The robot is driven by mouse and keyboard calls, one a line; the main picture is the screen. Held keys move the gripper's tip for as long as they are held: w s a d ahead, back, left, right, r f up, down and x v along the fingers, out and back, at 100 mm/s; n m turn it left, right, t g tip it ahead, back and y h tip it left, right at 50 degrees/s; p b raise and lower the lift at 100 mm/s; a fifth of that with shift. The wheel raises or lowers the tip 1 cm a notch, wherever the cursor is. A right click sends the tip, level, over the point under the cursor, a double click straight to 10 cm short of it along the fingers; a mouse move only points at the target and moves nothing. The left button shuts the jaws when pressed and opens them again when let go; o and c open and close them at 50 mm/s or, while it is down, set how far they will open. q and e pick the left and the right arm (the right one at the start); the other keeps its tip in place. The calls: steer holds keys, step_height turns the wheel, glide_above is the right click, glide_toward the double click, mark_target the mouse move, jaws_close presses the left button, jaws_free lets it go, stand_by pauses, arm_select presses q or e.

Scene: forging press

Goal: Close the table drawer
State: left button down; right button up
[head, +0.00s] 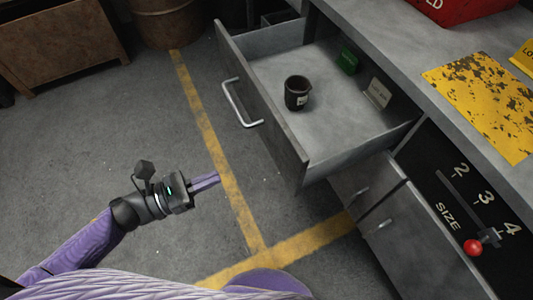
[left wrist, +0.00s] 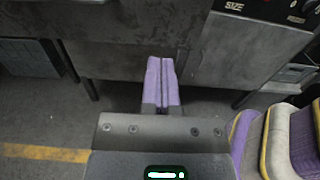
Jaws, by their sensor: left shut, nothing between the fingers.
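The table drawer (head: 268,115) is pulled far out of the grey metal table in the head view. Its front panel has a silver bar handle (head: 240,105). Inside it are a black cup (head: 297,93), a small green box (head: 347,61) and a small pale labelled block (head: 378,92). My left gripper (head: 217,178) is shut and empty, to the lower left of the drawer front and apart from it. Its closed purple fingers also show in the left wrist view (left wrist: 162,84), pointing toward the grey furniture. My right gripper is not in view.
Cabinet doors (head: 375,205) lie below the drawer. A panel marked SIZE has a lever with a red knob (head: 473,247). A yellow worn plate (head: 485,100) and a red box (head: 455,8) are on the tabletop. The floor left of the drawer is clear.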

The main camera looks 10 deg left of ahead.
mark_target(278, 151)
arm_select(q)
steer(key=b+x, duration=0.1)
steer(key=x, duration=1.1)
steer(key=shift+w+d, duration=0.15)
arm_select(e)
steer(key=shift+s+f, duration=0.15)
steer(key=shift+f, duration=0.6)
